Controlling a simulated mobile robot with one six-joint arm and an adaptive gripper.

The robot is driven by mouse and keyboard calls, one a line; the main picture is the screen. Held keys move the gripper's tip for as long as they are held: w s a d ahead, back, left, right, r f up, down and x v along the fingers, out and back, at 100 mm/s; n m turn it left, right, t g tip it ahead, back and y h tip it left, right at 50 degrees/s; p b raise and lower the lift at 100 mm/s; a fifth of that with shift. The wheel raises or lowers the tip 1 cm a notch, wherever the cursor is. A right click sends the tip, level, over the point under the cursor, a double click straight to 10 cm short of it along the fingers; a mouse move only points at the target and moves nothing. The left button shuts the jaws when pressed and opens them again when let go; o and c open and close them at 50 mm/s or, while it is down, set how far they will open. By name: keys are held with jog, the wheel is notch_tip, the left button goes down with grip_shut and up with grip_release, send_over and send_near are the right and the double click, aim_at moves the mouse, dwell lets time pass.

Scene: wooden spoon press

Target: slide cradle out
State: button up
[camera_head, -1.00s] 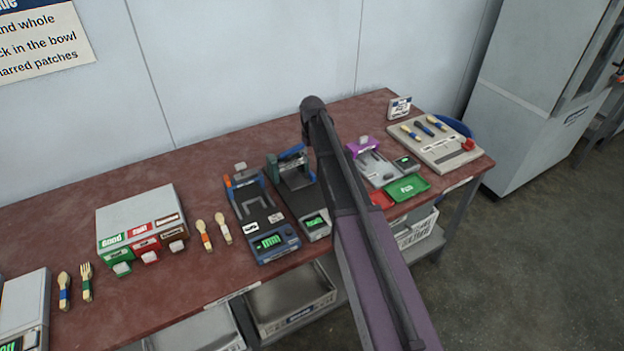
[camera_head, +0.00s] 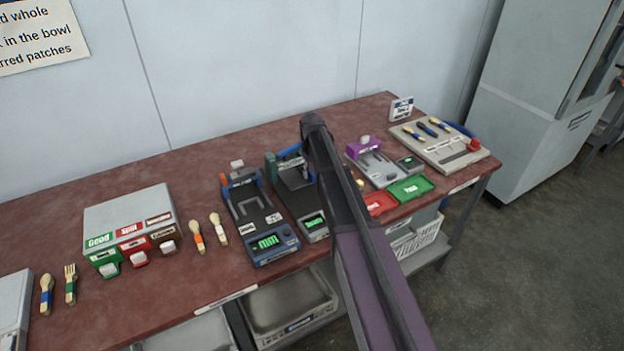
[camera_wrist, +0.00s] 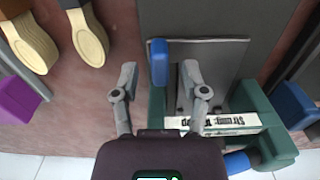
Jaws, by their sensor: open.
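The teal-framed press (camera_head: 296,186) stands on the bench just left of my arm, with a grey bed, a blue lever and a lit green display. In the wrist view its teal frame (camera_wrist: 255,95) surrounds a grey metal plate, and an upside-down label lies across it. A blue upright tab (camera_wrist: 159,62) stands at the plate's edge. My gripper (camera_wrist: 159,72) is open, with one finger on each side of this tab in the picture; contact is not clear. I cannot tell which part is the cradle. My arm hides the gripper in the head view.
A dark press with a blue base (camera_head: 258,220) stands close on the left. A purple-topped press (camera_head: 372,160) with red (camera_head: 379,204) and green trays (camera_head: 410,188) stands right. Two wooden spoons (camera_wrist: 60,38) lie beside the teal press. Bench surface is free at the back left.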

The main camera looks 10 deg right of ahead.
jog(key=shift+f+b, duration=0.45)
jog(key=shift+f, duration=0.2)
jog(key=shift+c, duration=0.2)
grip_shut()
